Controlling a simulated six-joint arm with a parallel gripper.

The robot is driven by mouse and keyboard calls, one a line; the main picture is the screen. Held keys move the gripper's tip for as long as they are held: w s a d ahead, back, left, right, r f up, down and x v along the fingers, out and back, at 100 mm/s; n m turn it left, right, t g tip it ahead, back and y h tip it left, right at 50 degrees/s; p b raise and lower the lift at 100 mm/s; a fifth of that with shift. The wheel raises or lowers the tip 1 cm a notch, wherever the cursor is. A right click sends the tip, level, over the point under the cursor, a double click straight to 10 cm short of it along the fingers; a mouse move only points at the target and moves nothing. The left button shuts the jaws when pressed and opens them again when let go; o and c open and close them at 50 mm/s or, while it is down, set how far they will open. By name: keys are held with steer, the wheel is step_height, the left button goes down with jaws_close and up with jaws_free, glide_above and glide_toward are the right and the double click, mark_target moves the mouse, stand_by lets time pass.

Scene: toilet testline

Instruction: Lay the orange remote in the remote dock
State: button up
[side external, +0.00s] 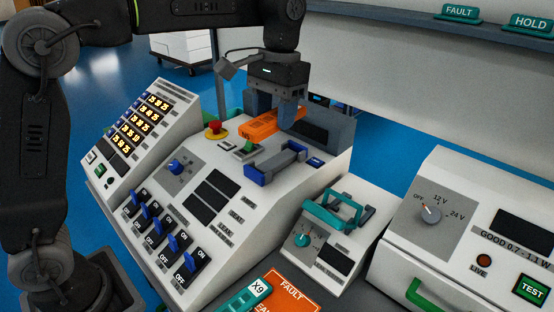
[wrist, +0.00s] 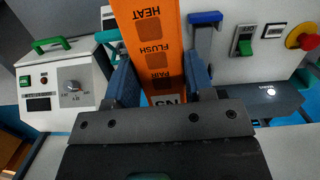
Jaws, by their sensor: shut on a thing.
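The orange remote (side external: 262,127) is held over the rear part of the white sloped console (side external: 200,245). In the wrist view the remote (wrist: 152,45) runs up out of the picture, with HEAT, FLUSH and PAIR labels beside its buttons. My gripper (side external: 288,113) is shut on the remote; its two blue fingers (wrist: 160,82) press its long sides. A grey cradle with blue ends (side external: 280,161) lies in front of the remote and looks like the dock, though no label confirms it. The remote appears apart from this cradle. Its exact height is unclear.
A red emergency button (side external: 214,130) and green rocker switch (side external: 246,149) stand left of the cradle. A small device with a teal handle (side external: 328,212) is at right, beside a white tester (side external: 470,235). Blue toggles (side external: 160,240) line the console front.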

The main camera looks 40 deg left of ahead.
steer(key=w+a, duration=0.2)
steer(key=a, duration=0.7)
steer(key=w+a, duration=0.2)
steer(key=a, duration=0.7)
glide_above(276, 160)
steer(key=f, duration=1.2)
steer(key=shift+w+f, duration=0.1)
steer(key=shift+w, duration=0.15)
steer(key=shift+f, duration=2)
steer(key=shift+f, duration=0.2)
steer(key=o, duration=1)
steer(key=shift+c, duration=0.2)
steer(key=shift+r, duration=0.1)
